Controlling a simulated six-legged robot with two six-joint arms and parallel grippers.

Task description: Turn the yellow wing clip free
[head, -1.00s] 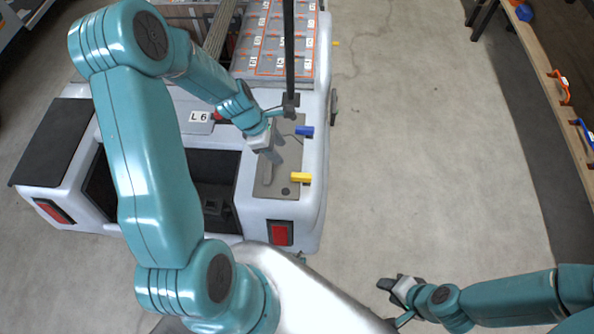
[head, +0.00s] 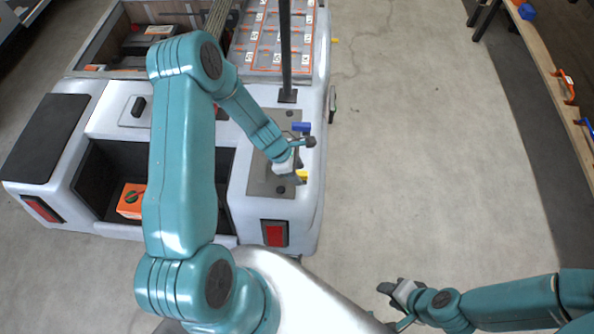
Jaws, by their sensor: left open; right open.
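The yellow wing clip (head: 302,175) sits on the grey plate (head: 262,182) at the cart's rear right corner. It is partly hidden by my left gripper (head: 296,178), which is open right at it. I cannot tell whether the fingers touch the clip. A blue clip (head: 301,127) is on the same plate, a little farther back, beside the foot of a dark upright post (head: 286,50). My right gripper (head: 390,298) is open and empty, low over the floor at the lower right, away from the cart.
The white cart (head: 240,205) has an open dark bay holding an orange box (head: 131,200). A tray with orange-lined compartments (head: 270,40) lies behind the plate. A bench with tools (head: 560,80) stands at the far right. The floor between is clear.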

